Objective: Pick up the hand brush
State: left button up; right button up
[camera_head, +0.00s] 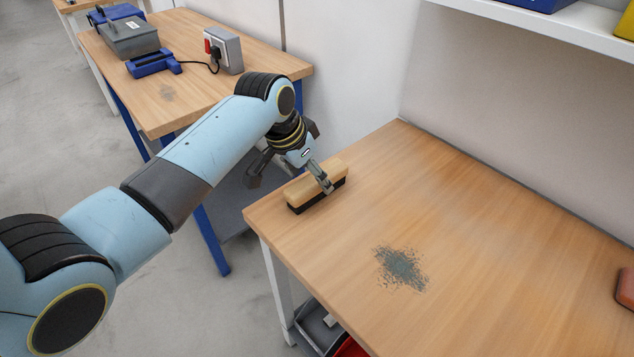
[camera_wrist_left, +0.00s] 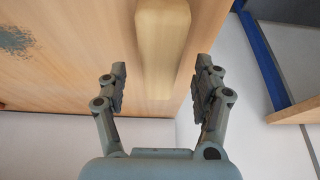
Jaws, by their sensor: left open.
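The hand brush (camera_head: 312,189) has a pale wooden block and dark bristles. It stands bristles down near the left corner of the wooden workbench (camera_head: 470,215). In the left wrist view the brush's wooden top (camera_wrist_left: 162,45) lies ahead between the finger lines. My left gripper (camera_head: 290,178) is at the brush, with one finger in front of its block in the head view. In the left wrist view the left gripper (camera_wrist_left: 160,90) is open, its fingers on either side of the brush's near end, with gaps visible. My right gripper is not in view.
A patch of dark filings (camera_head: 402,268) lies on the bench. A reddish block (camera_head: 625,288) sits at the right edge. A shelf (camera_head: 540,30) hangs above the back. A second bench (camera_head: 170,95) with a grey case (camera_head: 129,38) stands behind left.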

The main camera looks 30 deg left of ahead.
pick_arm(q)
jog(key=x, duration=0.2)
jog(key=shift+w+f, duration=0.15)
jog(key=shift+f, duration=0.1)
jog(key=c, duration=1.3)
